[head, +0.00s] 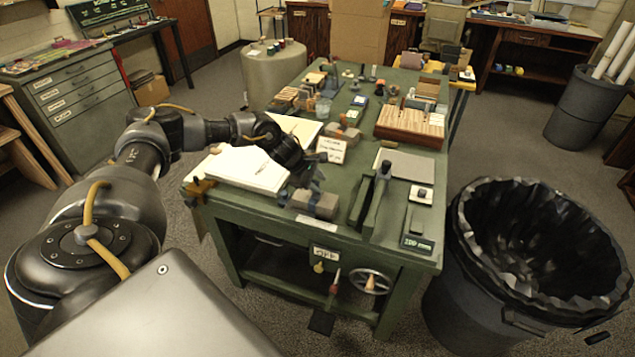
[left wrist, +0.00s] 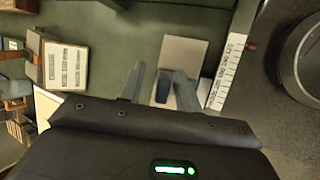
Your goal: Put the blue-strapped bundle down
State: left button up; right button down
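The blue-strapped bundle (head: 315,203) is a grey-brown block near the front edge of the green table (head: 345,235). It appears to rest on the table top. My left gripper (head: 301,192) is just above it, pointing down. In the left wrist view the fingers (left wrist: 158,88) stand apart. The pale end of the bundle (left wrist: 184,51) reaches beyond the fingers. Contact is hard to judge. My right gripper is not in view.
A white paper stack (head: 238,170) lies left of the gripper. Behind are a small sign (head: 331,150) and another block bundle (head: 343,132). A lined bin (head: 535,240) is beside the table.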

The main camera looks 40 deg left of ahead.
pick_arm(q)
jog(key=shift+r+p, duration=0.95)
jog(key=b+v, duration=0.3)
jog(key=v, duration=0.8)
jog(key=shift+s, duration=0.25)
jog(key=shift+a+r, duration=0.1)
jog(key=shift+a, duration=0.05)
